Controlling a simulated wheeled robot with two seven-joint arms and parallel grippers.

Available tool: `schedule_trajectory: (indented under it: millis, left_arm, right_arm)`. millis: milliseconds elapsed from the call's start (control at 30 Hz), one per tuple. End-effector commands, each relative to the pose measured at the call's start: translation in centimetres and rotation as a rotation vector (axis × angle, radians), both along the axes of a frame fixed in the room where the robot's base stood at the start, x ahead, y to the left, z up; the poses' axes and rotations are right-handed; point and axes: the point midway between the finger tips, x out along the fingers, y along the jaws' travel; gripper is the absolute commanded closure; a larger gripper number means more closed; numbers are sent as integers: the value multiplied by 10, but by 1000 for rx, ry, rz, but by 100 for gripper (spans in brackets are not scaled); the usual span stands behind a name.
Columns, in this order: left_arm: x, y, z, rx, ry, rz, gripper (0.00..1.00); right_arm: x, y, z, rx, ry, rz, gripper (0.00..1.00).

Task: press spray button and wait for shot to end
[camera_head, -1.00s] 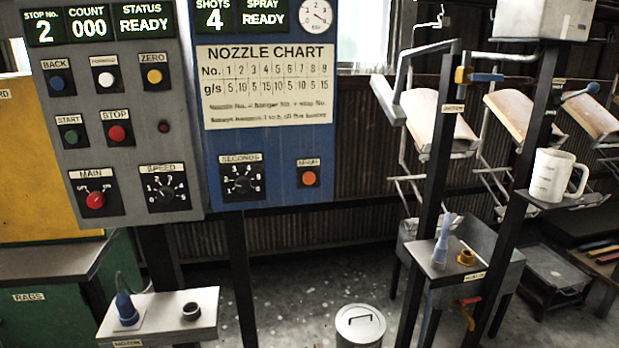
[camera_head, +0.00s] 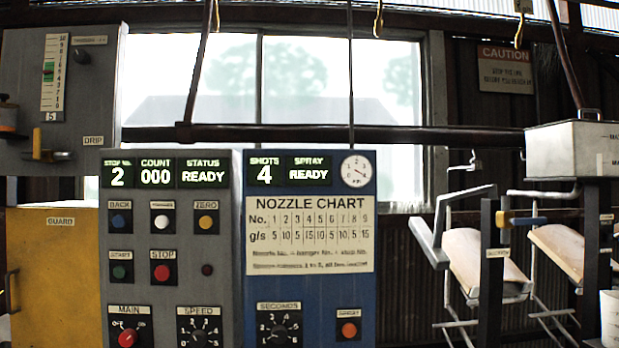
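The orange spray button (camera_head: 348,330) sits at the lower right of the blue panel (camera_head: 308,210), under a small label. The spray display (camera_head: 309,171) reads READY, and the shots display (camera_head: 264,171) reads 4. A round gauge (camera_head: 356,170) is at the panel's top right. The seconds knob (camera_head: 279,330) is left of the button. The nozzle chart (camera_head: 310,235) fills the panel's middle. Neither of my grippers is in view.
A grey panel (camera_head: 168,235) on the left shows stop 2, count 000, status READY. Beside it stands a yellow guard (camera_head: 55,270). A drip panel (camera_head: 58,90) is at upper left. Curved boards (camera_head: 478,262) hang at right near a grey lever (camera_head: 430,243).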

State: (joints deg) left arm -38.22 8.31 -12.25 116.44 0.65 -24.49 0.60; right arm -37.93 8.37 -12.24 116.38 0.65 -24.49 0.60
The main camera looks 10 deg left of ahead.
Motion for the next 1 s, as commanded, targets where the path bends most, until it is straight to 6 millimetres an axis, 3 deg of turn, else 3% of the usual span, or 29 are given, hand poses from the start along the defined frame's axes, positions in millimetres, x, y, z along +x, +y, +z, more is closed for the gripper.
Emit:
schedule_trajectory:
  millis: [300, 367, 500, 1000]
  left_arm:
    - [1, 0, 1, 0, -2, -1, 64]
    - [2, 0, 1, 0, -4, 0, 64]
    - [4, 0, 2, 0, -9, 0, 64]
    - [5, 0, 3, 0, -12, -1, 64]
  right_arm:
    - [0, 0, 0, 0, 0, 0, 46]
    - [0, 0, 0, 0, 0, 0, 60]
    - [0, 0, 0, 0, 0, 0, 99]
    - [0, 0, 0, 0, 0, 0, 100]
